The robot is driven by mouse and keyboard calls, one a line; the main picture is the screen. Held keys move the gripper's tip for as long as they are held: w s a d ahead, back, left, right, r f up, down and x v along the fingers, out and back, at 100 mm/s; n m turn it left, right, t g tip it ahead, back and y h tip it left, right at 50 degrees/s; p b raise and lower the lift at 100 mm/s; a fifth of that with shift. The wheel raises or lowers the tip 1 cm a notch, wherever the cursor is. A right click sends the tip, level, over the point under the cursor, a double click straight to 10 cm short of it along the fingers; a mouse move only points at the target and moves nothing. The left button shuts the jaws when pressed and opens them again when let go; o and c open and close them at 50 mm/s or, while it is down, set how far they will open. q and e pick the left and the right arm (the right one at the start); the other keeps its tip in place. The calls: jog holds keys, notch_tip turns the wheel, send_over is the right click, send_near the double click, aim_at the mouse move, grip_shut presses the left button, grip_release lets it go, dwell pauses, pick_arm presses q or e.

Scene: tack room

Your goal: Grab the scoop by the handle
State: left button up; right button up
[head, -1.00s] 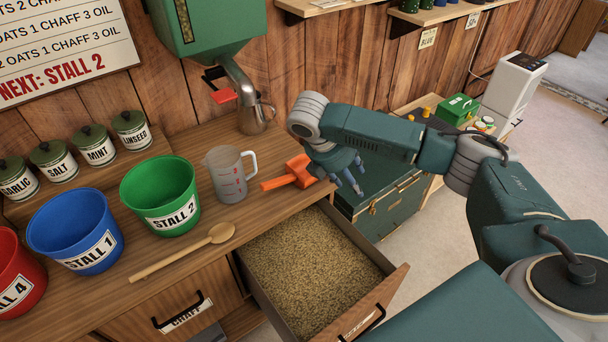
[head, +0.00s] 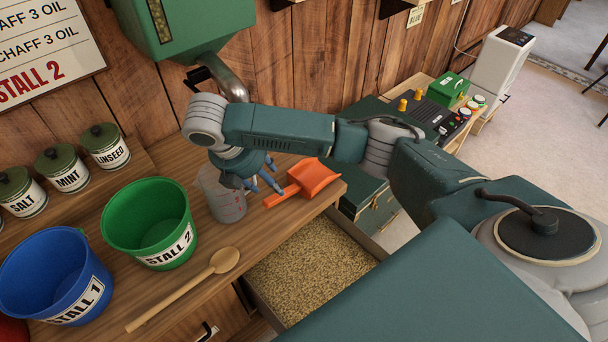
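An orange scoop (head: 317,176) lies on the wooden counter near its right end. Its handle (head: 282,196) points left toward the measuring jug. My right gripper (head: 264,184) hangs over the counter with its fingers spread, just behind and above the scoop's handle. The fingers look empty; whether a fingertip touches the handle cannot be told. My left gripper is not in view.
A clear measuring jug (head: 226,204) stands close to the left of my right gripper, partly behind it. A green bucket (head: 150,214), blue bucket (head: 55,276) and wooden spoon (head: 180,290) lie further left. An open drawer of grain (head: 310,262) juts out in front.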

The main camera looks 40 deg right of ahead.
aim_at(300, 184)
jog(key=shift+s+d+f+p, duration=0.1)
jog(key=shift+d+f+p, duration=0.1)
jog(key=shift+d+f, duration=0.25)
jog(key=shift+s+d+f+p, duration=0.1)
jog(key=shift+d+f+p, duration=0.1)
jog(key=shift+f, duration=0.45)
jog(key=shift+d+f, duration=0.2)
jog(key=shift+f, duration=0.15)
jog(key=p+x, duration=0.1)
jog(key=x, duration=0.3)
jog(key=shift+s+d+f+p, duration=0.1)
jog(key=shift+s+d+p, duration=0.1)
jog(key=shift+p, duration=0.2)
jog(key=shift+w+f, duration=0.1)
jog(key=shift+f, duration=0.05)
pick_arm(q)
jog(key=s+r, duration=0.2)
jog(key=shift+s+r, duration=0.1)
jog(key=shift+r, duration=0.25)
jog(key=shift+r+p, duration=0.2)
jog(key=shift+p, duration=0.1)
pick_arm(e)
jog(key=shift+f, duration=0.15)
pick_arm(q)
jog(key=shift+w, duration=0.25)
pick_arm(e)
jog(key=shift+c, duration=0.3)
